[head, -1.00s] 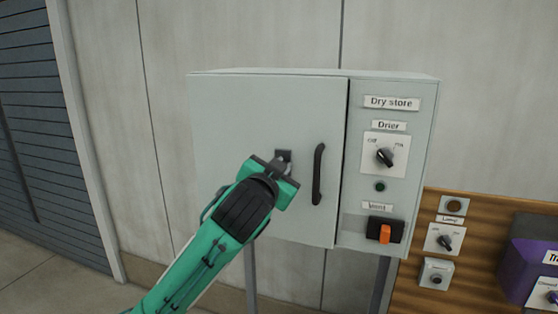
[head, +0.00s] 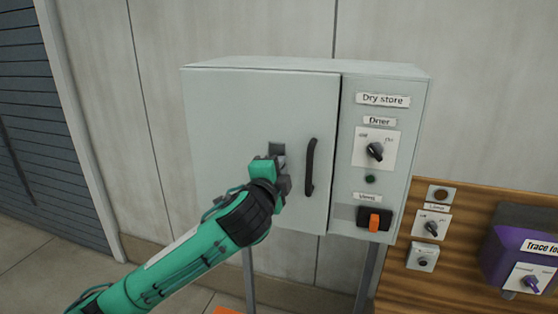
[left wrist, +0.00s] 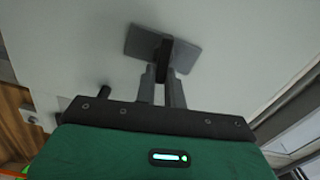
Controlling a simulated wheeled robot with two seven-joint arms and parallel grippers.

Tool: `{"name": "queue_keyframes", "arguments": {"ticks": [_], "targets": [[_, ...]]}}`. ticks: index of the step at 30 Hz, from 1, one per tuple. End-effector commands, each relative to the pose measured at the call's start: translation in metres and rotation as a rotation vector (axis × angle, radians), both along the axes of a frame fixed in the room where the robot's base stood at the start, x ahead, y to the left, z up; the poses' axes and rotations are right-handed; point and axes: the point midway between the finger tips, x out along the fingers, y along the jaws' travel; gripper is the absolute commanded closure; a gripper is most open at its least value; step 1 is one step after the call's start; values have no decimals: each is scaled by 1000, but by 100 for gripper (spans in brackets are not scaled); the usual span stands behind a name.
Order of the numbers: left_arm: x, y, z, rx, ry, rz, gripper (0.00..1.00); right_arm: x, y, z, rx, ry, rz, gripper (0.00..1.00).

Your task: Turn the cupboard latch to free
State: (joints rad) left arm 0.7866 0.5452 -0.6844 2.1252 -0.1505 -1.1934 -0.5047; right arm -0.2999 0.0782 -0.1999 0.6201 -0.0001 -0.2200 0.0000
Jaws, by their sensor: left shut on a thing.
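The light grey cupboard (head: 240,100) labelled "Dry store" stands against the wall, its door shut. The cupboard latch is a dark lever on a grey plate on the door; its plate shows in the head view (head: 276,148) just above my gripper. In the left wrist view the latch lever (left wrist: 165,50) stands out from its plate (left wrist: 188,55). My left gripper (head: 280,160) is at the latch, and in the left wrist view its fingers (left wrist: 164,77) are shut on the lever. The gripper hides much of the lever in the head view. My right gripper is not in view.
A black door handle (head: 311,166) is close to the right of my gripper. Further right are the drier knob (head: 375,151) and an orange vent switch (head: 374,221). A wooden panel (head: 455,265) with a lamp knob and a purple box (head: 515,250) stands at the lower right.

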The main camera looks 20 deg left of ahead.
Motion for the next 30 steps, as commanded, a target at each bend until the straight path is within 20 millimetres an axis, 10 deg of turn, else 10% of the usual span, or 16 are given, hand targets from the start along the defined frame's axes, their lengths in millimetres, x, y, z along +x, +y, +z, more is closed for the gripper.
{"name": "queue_keyframes", "arguments": {"ticks": [28, 30], "targets": [[0, 0, -6, 197, -3, 1, 100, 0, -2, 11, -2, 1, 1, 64], [0, 0, -6, 196, -3, 1, 77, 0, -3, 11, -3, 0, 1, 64]]}}
